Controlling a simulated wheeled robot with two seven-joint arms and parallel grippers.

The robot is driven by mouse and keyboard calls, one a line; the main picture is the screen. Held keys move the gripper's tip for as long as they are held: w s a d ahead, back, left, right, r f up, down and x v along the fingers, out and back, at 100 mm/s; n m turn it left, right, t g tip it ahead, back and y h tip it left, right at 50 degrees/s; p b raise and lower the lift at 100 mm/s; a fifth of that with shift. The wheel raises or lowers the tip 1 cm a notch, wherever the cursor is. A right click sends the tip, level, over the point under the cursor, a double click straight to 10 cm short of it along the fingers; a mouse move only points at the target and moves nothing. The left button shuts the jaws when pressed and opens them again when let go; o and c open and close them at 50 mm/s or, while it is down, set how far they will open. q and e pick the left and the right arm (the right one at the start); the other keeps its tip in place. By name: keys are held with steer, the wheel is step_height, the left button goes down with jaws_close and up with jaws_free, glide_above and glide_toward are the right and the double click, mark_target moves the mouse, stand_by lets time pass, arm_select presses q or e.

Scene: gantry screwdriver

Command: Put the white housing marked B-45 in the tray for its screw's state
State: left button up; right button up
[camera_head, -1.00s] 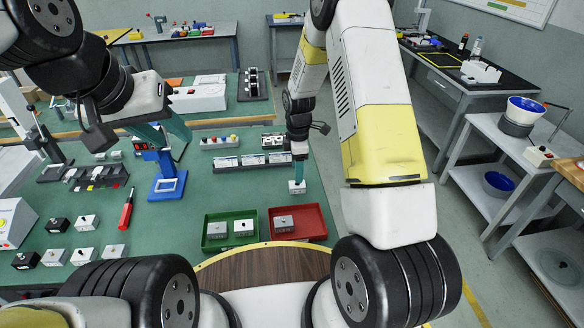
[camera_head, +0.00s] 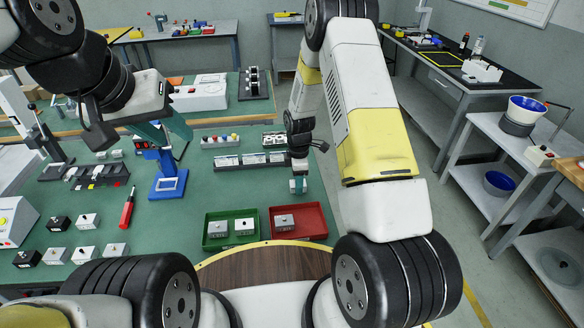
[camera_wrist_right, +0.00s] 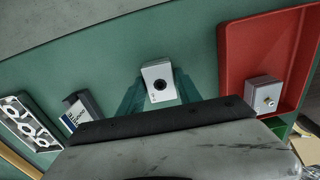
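A small white housing (camera_wrist_right: 157,73) with a dark round hole in its top stands on the green table, to the left of the red tray in the right wrist view. Its marking is too small to read. My right gripper (camera_head: 298,186) is lowered over it, with a teal finger on each side; whether they press on it I cannot tell. The red tray (camera_head: 325,232) holds one grey-white housing (camera_wrist_right: 263,93) with a screw standing out. The green tray (camera_head: 209,243) holds two housings. My left gripper (camera_head: 166,132) hangs empty at left, its teal fingers apart.
A blue stand (camera_head: 168,186) and a red screwdriver (camera_head: 127,208) are at left. Several white and black housings (camera_head: 88,221) stand at front left. Bare table lies between the stand and the trays.

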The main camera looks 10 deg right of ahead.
jaws_close()
steer(key=shift+r, duration=3)
